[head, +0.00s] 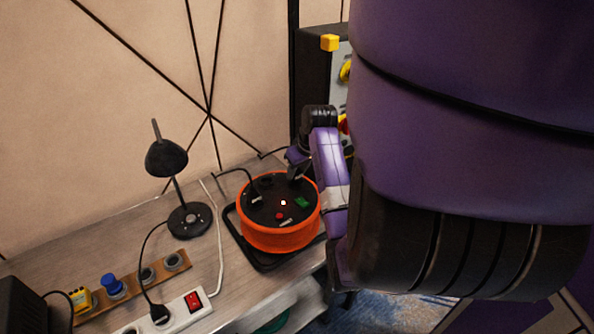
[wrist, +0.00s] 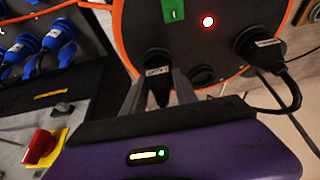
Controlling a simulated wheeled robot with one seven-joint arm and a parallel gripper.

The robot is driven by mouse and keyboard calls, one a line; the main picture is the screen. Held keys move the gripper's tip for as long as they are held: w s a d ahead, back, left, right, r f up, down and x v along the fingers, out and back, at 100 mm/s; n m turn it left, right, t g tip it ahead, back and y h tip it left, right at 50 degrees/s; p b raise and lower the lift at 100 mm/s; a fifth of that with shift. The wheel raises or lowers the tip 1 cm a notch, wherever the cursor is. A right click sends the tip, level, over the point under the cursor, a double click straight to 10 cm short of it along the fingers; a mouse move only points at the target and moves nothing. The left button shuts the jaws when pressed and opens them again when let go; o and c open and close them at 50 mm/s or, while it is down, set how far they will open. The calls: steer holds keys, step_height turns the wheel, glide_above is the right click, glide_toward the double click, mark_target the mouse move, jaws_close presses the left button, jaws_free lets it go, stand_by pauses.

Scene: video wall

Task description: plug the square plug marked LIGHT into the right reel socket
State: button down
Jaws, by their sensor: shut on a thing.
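The orange cable reel (head: 272,237) stands on the bench with its dark socket face up. My gripper (head: 297,172) is at the far right part of that face. In the wrist view my gripper (wrist: 158,92) is shut on a black plug (wrist: 156,66) with a small white label, which I cannot read surely. The plug's front end meets the reel face (wrist: 130,30); I cannot tell how deep it sits. Another black plug (wrist: 258,44) with a white label and a cable sits in the reel face, at the right in the wrist view.
A desk lamp (head: 188,220) stands left of the reel. A white power strip (head: 178,316) with a red switch and a black plug lies at the front. A wooden strip (head: 130,290) holds round sockets. Blue plugs (wrist: 52,38) hang on a dark panel left in the wrist view.

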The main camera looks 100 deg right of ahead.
steer(key=shift+f, duration=0.45)
steer(key=shift+c, duration=2.4)
jaws_free()
steer(key=shift+r, duration=0.1)
steer(key=shift+r+p, duration=2.8)
steer(key=shift+r, duration=0.15)
